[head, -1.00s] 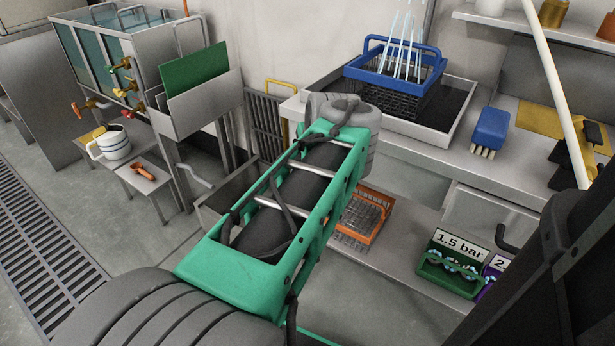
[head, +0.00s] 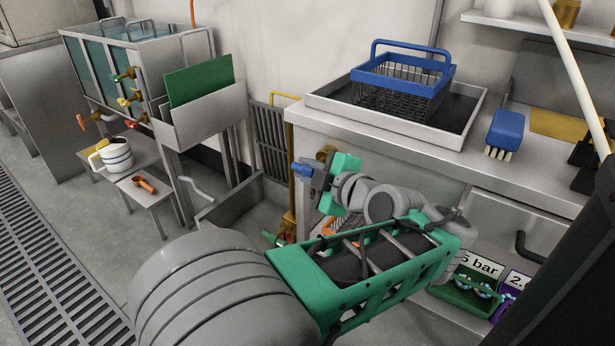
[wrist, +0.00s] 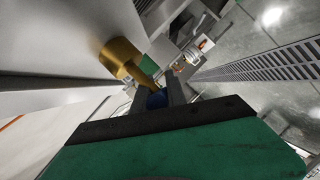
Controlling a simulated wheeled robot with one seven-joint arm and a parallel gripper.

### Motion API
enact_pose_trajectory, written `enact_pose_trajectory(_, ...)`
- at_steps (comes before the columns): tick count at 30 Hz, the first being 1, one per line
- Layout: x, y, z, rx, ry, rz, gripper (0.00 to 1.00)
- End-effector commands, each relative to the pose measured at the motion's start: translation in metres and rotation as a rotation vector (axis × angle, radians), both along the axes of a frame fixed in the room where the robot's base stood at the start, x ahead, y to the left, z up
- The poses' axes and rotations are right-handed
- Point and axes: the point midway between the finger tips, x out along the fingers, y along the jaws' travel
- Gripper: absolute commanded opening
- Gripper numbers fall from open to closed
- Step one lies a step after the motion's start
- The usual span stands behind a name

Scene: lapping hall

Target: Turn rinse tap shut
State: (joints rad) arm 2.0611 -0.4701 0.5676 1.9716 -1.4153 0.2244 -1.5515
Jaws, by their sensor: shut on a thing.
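The rinse tap shows in the head view as a brass body (head: 325,153) at the left end of the counter front, with a blue handle (head: 301,169). My gripper (head: 313,172) is at the tap, its jaws around the blue handle. In the wrist view the brass body (wrist: 118,57) and its lever run down to the blue handle (wrist: 157,99), which sits between the fingers of my gripper (wrist: 159,95). Part of the tap is hidden behind the fingers. No water shows over the blue basket (head: 402,72).
The basket stands in a metal tray (head: 318,98) on the counter, with a blue brush (head: 505,133) to the right. Left stand a tank with several taps and a low bench holding a mug (head: 116,155).

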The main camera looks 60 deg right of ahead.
Motion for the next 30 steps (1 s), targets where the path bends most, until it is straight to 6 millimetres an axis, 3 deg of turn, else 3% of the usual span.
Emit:
enact_pose_trajectory(19, 0.0003, -0.0009, 0.0001, -0.008, -0.061, -0.002, 0.00)
enact_pose_trajectory(20, 0.0003, -0.0009, 0.0001, -0.008, -0.061, -0.002, 0.18)
enact_pose_trajectory(27, 0.0004, -0.0006, 0.0004, -0.008, -0.060, -0.001, 0.38)
enact_pose_trajectory(30, 0.0003, -0.0006, 0.0006, -0.009, -0.060, -0.001, 0.39)
